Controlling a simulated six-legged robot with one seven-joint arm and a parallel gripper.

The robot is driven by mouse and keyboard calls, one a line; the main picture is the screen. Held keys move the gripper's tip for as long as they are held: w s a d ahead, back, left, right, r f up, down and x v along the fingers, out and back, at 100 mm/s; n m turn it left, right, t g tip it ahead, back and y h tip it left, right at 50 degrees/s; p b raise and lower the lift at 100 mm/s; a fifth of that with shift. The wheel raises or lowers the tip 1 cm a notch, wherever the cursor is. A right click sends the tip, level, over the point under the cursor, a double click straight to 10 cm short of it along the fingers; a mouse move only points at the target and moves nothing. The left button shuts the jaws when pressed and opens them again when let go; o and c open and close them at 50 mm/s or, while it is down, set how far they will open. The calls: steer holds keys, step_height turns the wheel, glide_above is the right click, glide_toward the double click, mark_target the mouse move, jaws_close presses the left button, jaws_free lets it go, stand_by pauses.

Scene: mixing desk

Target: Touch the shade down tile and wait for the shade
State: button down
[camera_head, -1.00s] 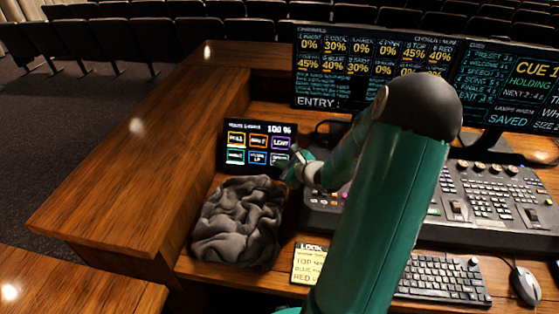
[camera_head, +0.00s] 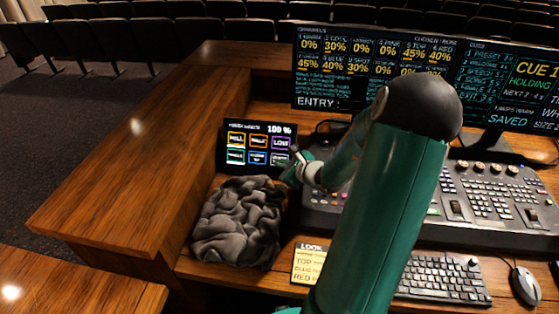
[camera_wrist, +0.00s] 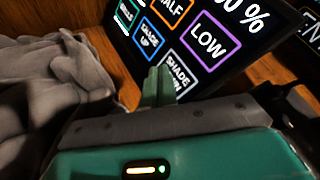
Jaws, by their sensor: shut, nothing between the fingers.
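The touch panel (camera_head: 231,159) stands tilted at the left end of the desk, lit, and reads 100 %. Its shade down tile (camera_wrist: 181,73) has a pale blue-white outline and is at the panel's lower right in the wrist view, right of the shade up tile (camera_wrist: 149,33). My gripper (camera_wrist: 156,86) is shut and empty. Its green fingertips overlap the lower left of the shade down tile in the wrist view; I cannot tell whether they touch it. In the head view my gripper (camera_head: 293,163) is at the panel's lower right corner.
A crumpled grey cloth (camera_head: 238,222) lies in front of the panel, left of my gripper. The mixing console (camera_head: 480,200) is to the right, with monitors (camera_head: 330,70) behind. A yellow note (camera_head: 307,265), keyboard (camera_head: 440,277) and mouse (camera_head: 525,286) lie in front.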

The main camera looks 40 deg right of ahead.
stand_by(0.8)
steer(key=shift+w+d+f, duration=0.2)
steer(key=shift+d, duration=0.1)
